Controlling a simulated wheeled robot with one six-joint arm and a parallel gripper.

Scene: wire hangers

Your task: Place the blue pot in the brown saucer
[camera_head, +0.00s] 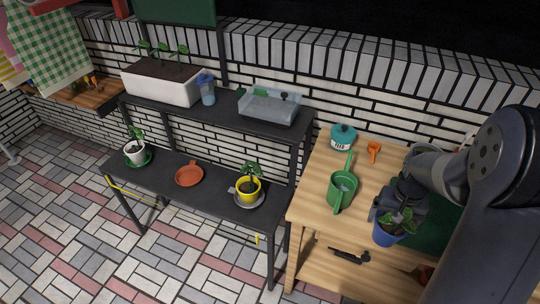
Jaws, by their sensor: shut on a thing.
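The blue pot (384,238) with a green leafy plant is at the front right, by the front edge of the wooden table. My gripper (376,214) is shut on the pot's rim, and the plant partly hides the fingers. The pot looks roughly upright. I cannot tell how far it is above the table or beyond its edge. The brown saucer (189,176) lies empty on the black bench at the left, well apart from my gripper.
On the black bench (215,190), a white pot (135,153) stands left of the saucer and a yellow pot (248,189) right of it. A raised shelf behind holds a white planter (160,85) and a clear bin (270,106). A green watering can (342,188) stands on the wooden table (312,187).

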